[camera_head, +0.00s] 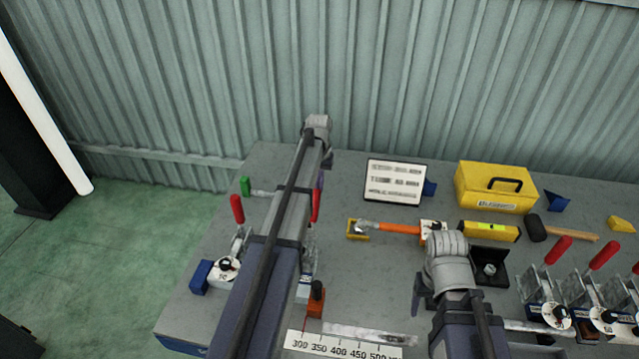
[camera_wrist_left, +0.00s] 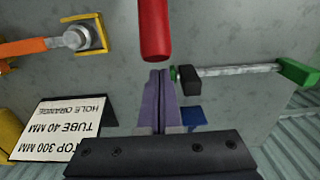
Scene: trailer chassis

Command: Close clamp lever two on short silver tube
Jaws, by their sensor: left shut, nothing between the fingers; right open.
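A red clamp lever (camera_head: 316,205) stands upright beside my left arm on the left part of the bench. In the left wrist view a red lever handle (camera_wrist_left: 155,30) hangs just ahead of the purple fingertips of my left gripper (camera_wrist_left: 160,74), apparently close to them; contact cannot be told. The left gripper is shut and empty. Another red lever (camera_head: 237,209) stands upright to its left, above a clamp with a white dial (camera_head: 225,270). A silver tube (camera_head: 368,334) lies near the front edge. My right gripper (camera_head: 418,297) is mostly hidden by its wrist; its fingertips do not show clearly.
A ruler strip (camera_head: 340,346) lies at the front. A sign (camera_head: 395,182), yellow toolbox (camera_head: 497,187), orange-handled tool (camera_head: 397,228), spirit level (camera_head: 490,231) and mallet (camera_head: 537,228) lie behind. More red-levered clamps (camera_head: 558,250) stand at the right. A green-ended bar clamp (camera_head: 245,187) lies at back left.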

